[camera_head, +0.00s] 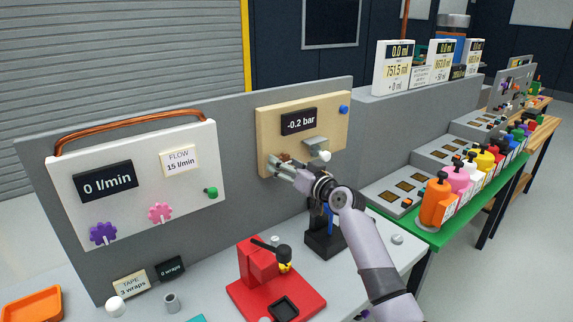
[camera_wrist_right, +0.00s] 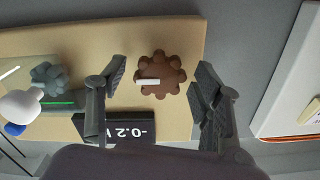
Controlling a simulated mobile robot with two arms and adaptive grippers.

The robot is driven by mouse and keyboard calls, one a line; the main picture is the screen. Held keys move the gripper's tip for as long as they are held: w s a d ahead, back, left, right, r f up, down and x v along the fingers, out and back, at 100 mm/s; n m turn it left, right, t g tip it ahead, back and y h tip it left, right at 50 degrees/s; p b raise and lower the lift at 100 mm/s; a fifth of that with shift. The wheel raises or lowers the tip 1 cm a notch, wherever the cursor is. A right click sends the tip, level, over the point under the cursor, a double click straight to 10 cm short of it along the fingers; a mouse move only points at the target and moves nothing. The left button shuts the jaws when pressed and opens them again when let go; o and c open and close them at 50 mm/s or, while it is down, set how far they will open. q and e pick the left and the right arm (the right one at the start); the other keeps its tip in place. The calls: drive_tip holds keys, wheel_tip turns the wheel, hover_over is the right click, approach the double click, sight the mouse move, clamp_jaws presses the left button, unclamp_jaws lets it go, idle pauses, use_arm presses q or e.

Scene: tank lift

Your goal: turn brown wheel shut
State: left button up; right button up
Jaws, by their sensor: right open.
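The brown wheel (camera_wrist_right: 168,68) is a lobed knob with a white mark, on the tan panel (camera_wrist_right: 60,45). In the right wrist view it lies between the two spread fingers of my right gripper (camera_wrist_right: 160,78), with a gap on each side. In the head view the gripper (camera_head: 277,166) is at the lower left of the tan panel (camera_head: 268,118), where it mostly covers the wheel. The panel's dark display (camera_head: 298,121) reads -0.2 bar. My left gripper is not in view.
A grey-blue knob (camera_wrist_right: 48,78) and a white ball (camera_wrist_right: 20,103) sit beside the wheel. Left is a white panel (camera_head: 130,213) with purple and pink knobs. A red stand (camera_head: 253,267) and a black stand (camera_head: 325,243) are on the bench below.

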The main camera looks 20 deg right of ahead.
drive_tip(key=c, duration=1.2)
